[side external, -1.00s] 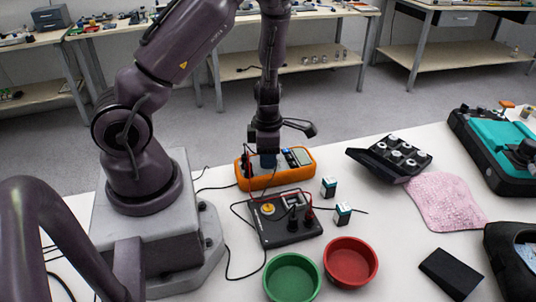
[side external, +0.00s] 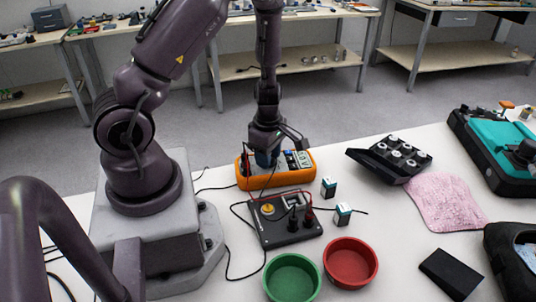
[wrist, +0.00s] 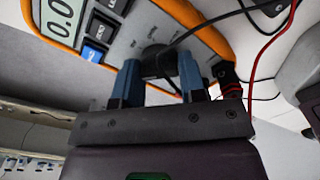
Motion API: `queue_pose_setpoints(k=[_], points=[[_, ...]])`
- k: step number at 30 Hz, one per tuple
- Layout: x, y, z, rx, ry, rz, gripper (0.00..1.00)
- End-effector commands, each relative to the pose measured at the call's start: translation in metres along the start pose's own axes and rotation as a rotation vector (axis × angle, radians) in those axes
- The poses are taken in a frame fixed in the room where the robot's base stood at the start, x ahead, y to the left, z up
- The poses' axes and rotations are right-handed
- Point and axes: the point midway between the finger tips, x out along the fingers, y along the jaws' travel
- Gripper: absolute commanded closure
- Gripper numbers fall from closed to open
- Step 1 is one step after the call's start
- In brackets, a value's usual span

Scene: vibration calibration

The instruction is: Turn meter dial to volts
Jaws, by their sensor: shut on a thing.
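The orange-edged meter (side external: 285,180) lies on the white table in front of my arm. In the wrist view its grey face (wrist: 140,30) shows part of a display (wrist: 62,14), several buttons and a dark round dial (wrist: 157,62). My gripper (wrist: 158,80) has its two blue fingers on either side of the dial, shut on it. In the side external view my gripper (side external: 266,158) is over the left half of the meter and hides the dial. The dial's pointer and markings cannot be read.
A black box (side external: 285,222) with red and black plugs and leads sits just before the meter. Two small boxes (side external: 328,187) stand to its right. A green bowl (side external: 292,280) and a red bowl (side external: 350,265) are nearer. A black tray (side external: 392,157) and pink cloth (side external: 445,203) lie right.

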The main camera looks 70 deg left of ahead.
Motion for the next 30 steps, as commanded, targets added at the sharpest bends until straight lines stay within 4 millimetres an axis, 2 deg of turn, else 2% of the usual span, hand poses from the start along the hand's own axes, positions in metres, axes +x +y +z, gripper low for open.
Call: queue_pose_setpoints(k=[17, 18, 21, 30], points=[[-0.0005, 0.0007, 0.0002, 0.010, -0.001, 0.002, 0.86], [-0.0005, 0.0007, 0.0002, 0.010, -0.001, 0.002, 0.58], [-0.0004, 0.0006, 0.0002, 0.009, -0.001, 0.002, 0.37], [-0.0020, 0.0004, 0.0003, 0.010, 0.000, 0.002, 0.37]])
